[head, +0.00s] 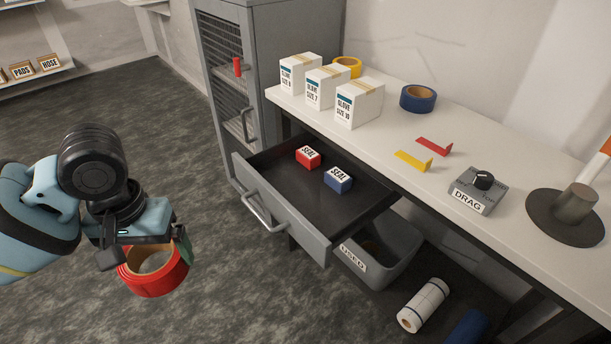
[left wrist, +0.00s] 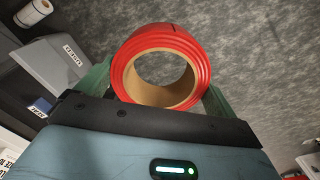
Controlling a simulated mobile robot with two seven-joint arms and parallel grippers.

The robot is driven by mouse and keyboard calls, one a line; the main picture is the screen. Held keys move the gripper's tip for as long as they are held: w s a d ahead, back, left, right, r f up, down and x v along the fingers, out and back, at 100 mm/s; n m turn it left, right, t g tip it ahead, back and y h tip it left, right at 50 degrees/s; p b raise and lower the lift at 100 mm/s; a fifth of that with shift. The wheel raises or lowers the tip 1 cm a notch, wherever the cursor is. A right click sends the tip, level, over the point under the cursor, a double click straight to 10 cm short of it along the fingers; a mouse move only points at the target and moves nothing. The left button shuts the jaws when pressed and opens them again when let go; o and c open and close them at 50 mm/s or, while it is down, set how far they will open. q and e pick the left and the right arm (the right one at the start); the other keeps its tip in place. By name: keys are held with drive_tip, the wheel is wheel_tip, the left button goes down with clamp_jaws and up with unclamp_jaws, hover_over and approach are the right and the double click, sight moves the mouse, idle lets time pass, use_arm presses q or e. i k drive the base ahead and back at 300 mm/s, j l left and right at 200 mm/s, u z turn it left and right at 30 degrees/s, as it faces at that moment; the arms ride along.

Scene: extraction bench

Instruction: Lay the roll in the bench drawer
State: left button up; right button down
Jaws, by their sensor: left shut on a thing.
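My left gripper (head: 157,246) is shut on a red tape roll (head: 155,279) and holds it in the air over the floor, left of the bench drawer. In the left wrist view the red roll (left wrist: 162,66) sits between the two green fingers, its brown core facing the camera. The bench drawer (head: 282,217) is pulled open. Inside it lie a red seal box (head: 308,157) and a blue seal box (head: 338,180), with bare dark floor around them. My right gripper is not in view.
On the bench top (head: 480,122) stand several white glove boxes (head: 358,103), a yellow roll (head: 347,66), a blue roll (head: 418,98) and a drag dial (head: 476,189). A grey used bin (head: 385,262) is below the drawer. A grey cabinet (head: 228,50) stands behind.

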sight(300, 197)
drive_tip(key=i+l, duration=0.2)
drive_tip(key=l, duration=0.15)
drive_tip(key=i+l, duration=0.45)
drive_tip(key=l, duration=0.2)
